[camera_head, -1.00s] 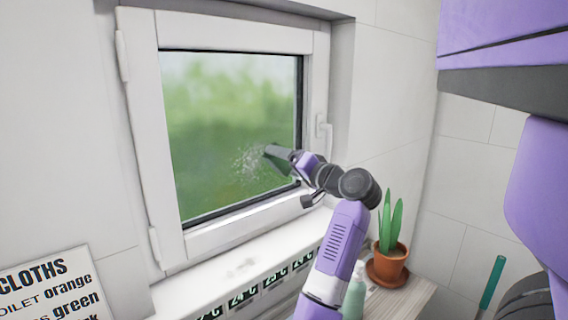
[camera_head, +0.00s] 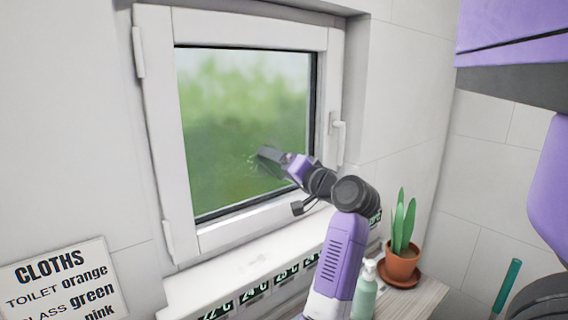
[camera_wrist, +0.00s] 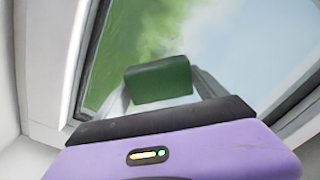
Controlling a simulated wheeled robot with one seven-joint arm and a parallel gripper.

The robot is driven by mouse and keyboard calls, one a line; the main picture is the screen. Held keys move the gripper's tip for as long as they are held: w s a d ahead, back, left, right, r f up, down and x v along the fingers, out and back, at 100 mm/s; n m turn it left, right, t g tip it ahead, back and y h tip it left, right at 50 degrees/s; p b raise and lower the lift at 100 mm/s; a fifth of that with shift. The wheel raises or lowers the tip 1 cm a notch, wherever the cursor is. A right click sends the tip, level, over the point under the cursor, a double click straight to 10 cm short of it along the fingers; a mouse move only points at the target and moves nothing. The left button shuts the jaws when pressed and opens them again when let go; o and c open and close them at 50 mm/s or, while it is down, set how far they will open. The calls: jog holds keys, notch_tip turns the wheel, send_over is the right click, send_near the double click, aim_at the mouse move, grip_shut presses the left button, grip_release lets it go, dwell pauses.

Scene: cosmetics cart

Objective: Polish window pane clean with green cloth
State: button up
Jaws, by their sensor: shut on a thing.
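The window pane (camera_head: 225,110) sits in a white frame and shows a blurred green outdoors; it also fills the upper part of the wrist view (camera_wrist: 240,45). A few faint white specks (camera_head: 252,160) remain visible on the glass beside my gripper. My gripper (camera_head: 267,156) is at the lower right part of the pane, at or very near the glass. In the wrist view my gripper (camera_wrist: 162,98) is shut on a folded dark green cloth (camera_wrist: 160,80), which faces the pane. The cloth is hard to make out in the head view.
A white window handle (camera_head: 338,138) is right of the pane. Below are a sill (camera_head: 235,278), a soap bottle (camera_head: 364,292) and a potted plant (camera_head: 402,262). A sign (camera_head: 62,285) reads "CLOTHS", "orange", "green", "pink".

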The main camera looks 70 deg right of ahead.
aim_at(254, 163)
jog(key=shift+w+a, duration=0.65)
jog(key=shift+a, duration=0.35)
jog(key=shift+w+a, duration=0.65)
jog(key=shift+a, duration=0.35)
jog(key=shift+r+p, duration=1.1)
jog(key=shift+s+d+p, duration=0.15)
jog(key=shift+s+d, duration=0.25)
jog(key=shift+d, duration=0.25)
jog(key=shift+s+d+p, duration=0.2)
jog(key=shift+s+d, duration=0.15)
jog(key=shift+d, duration=0.3)
jog(key=shift+s+d+p, duration=0.15)
jog(key=shift+s+d, duration=0.25)
jog(key=shift+d, duration=0.25)
jog(key=shift+s+d+f+p, duration=0.1)
jog(key=shift+s+d+p, duration=0.1)
jog(key=shift+s+d, duration=0.55)
jog(key=shift+s+d+r+p, duration=0.1)
jog(key=shift+s+d+p, duration=0.3)
jog(key=shift+d, duration=0.7)
jog(key=shift+s+d+f+p, duration=0.1)
jog(key=shift+s+d, duration=0.6)
jog(key=shift+d, duration=0.2)
jog(key=v, duration=0.6)
jog(key=shift+a, duration=0.1)
